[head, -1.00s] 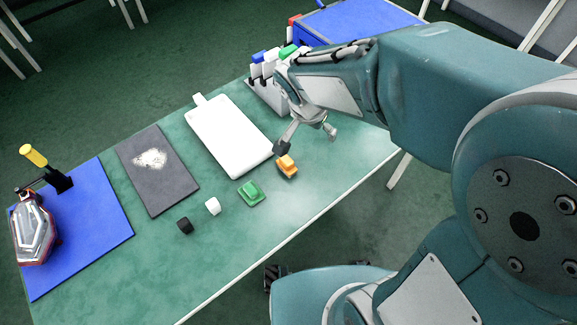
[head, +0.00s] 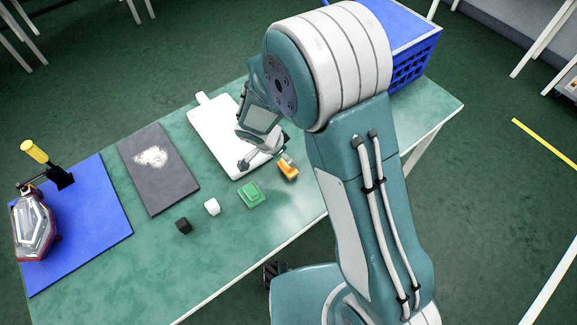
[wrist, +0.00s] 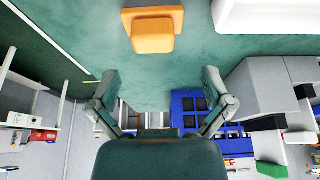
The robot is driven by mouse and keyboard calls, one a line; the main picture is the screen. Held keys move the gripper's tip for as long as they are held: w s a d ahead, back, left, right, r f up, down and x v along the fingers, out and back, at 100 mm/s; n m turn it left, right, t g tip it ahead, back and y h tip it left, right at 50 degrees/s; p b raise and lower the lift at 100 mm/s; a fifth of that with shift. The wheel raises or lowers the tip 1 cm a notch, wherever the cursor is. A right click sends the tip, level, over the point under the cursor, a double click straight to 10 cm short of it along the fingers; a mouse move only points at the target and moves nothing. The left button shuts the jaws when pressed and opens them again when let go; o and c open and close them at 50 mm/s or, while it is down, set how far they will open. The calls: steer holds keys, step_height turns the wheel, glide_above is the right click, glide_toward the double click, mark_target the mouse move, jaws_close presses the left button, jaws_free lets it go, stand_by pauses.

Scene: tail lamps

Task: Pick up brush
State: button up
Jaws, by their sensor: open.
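No thing in view shows clear bristles, so I cannot tell which one is the brush. A small orange block-like piece (head: 288,171) lies on the green table (head: 240,250); it also shows at the top of the wrist view (wrist: 153,32). A similar green piece (head: 251,195) lies to its left, then a small white piece (head: 212,207) and a small black piece (head: 183,226). My gripper (head: 266,161) is open and empty, close to the orange piece and near the white board's right end. In the wrist view its fingers (wrist: 160,80) are spread with nothing between them.
A white board (head: 220,125), a dark mat (head: 160,185) with a pale patch, and a blue mat (head: 95,235) lie across the table. The blue mat carries a tail lamp (head: 35,225) and a yellow-handled clamp (head: 33,151). A blue crate (head: 415,62) stands behind my arm.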

mark_target(288, 167)
steer(key=f, duration=0.4)
steer(key=shift+d+f, duration=0.3)
steer(key=shift+d, duration=0.1)
steer(key=shift+d+f, duration=0.2)
steer(key=shift+f, duration=0.05)
steer(key=shift+c, duration=0.3)
steer(key=c, duration=1.1)
